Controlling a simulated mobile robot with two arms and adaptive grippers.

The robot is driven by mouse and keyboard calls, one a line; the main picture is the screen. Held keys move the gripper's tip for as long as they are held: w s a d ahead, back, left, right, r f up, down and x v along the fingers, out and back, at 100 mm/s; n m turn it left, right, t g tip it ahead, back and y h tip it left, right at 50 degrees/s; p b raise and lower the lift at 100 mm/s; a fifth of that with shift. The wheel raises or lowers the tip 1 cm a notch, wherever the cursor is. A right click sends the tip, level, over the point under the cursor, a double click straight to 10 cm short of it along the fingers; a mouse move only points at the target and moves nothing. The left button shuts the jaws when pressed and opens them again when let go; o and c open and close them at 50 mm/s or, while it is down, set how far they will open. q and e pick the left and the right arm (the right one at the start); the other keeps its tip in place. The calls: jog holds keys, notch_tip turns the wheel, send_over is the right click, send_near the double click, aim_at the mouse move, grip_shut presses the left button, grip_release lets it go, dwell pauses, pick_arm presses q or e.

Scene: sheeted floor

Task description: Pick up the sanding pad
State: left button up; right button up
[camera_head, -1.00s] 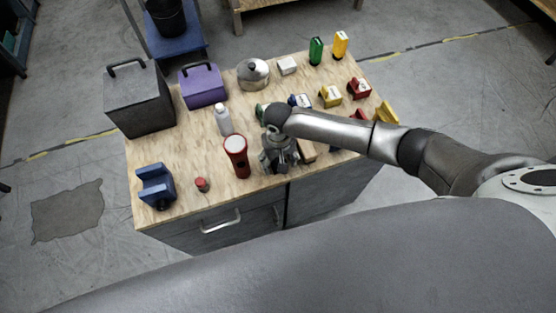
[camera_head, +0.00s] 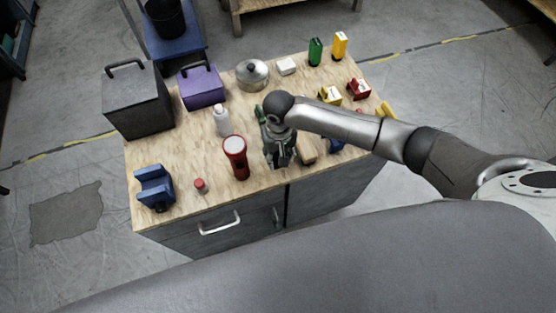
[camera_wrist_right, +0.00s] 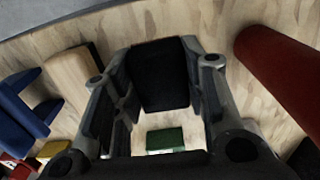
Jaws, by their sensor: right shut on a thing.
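My right gripper (camera_head: 281,156) is at the front of the wooden workbench, just right of the red flashlight. In the right wrist view its two fingers stand on either side of a dark, flat block (camera_wrist_right: 158,75), which appears to be the sanding pad. The gripper is shut on it. In the head view the gripper hides the pad, and I cannot tell whether it still touches the bench. My left gripper is in neither view.
The red flashlight (camera_head: 236,158) stands close on the left, a tan block (camera_head: 306,150) close on the right. A green item (camera_head: 260,113) lies behind the gripper. A white bottle (camera_head: 222,121), blue vise-like tool (camera_head: 155,187) and purple box (camera_head: 202,87) are further left.

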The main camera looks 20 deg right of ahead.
jog(key=w+d+r+b, duration=0.2)
jog(key=w+d+r, duration=0.3)
jog(key=d+r, duration=0.4)
jog(key=d, duration=0.3)
jog(key=shift+w+d+b, duration=0.15)
jog(key=shift+d+b, duration=0.2)
jog(key=shift+d, duration=0.05)
jog(key=shift+r, duration=0.1)
